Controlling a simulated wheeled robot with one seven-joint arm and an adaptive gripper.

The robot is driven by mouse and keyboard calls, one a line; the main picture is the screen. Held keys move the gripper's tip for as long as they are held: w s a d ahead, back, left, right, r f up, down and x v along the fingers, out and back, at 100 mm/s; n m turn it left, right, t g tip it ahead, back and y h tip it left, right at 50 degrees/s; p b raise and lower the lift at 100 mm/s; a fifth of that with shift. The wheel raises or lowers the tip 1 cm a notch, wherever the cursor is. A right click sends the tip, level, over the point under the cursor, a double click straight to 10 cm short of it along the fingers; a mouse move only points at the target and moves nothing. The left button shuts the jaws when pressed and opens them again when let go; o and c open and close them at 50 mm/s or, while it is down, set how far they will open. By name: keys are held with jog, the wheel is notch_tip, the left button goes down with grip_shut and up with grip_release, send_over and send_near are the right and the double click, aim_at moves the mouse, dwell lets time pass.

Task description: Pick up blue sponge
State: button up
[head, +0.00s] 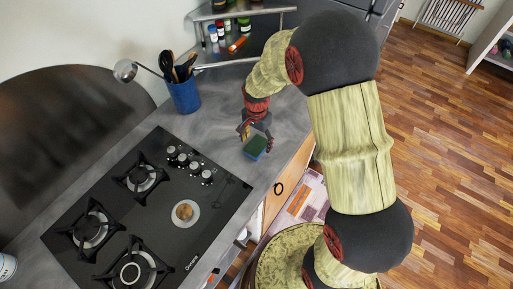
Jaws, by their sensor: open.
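The blue sponge (255,147), with a dark green top face and a blue side, lies on the grey counter near its front edge, right of the stove. My gripper (256,135) is right at the sponge, with its dark fingers apart. One finger shows at the sponge's right and another part at its upper left. I cannot tell whether the fingers touch the sponge. The gripper hides the sponge's far side.
A black gas stove (150,215) fills the counter at left, with a small plate (185,213) on it. A blue utensil holder (184,96) with a ladle stands behind. A corner shelf (232,52) holds bottles. Bare counter (225,130) lies left of the gripper.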

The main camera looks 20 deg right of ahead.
notch_tip(320, 180, down, 3)
jog(key=shift+r, duration=0.2)
jog(key=c, duration=0.8)
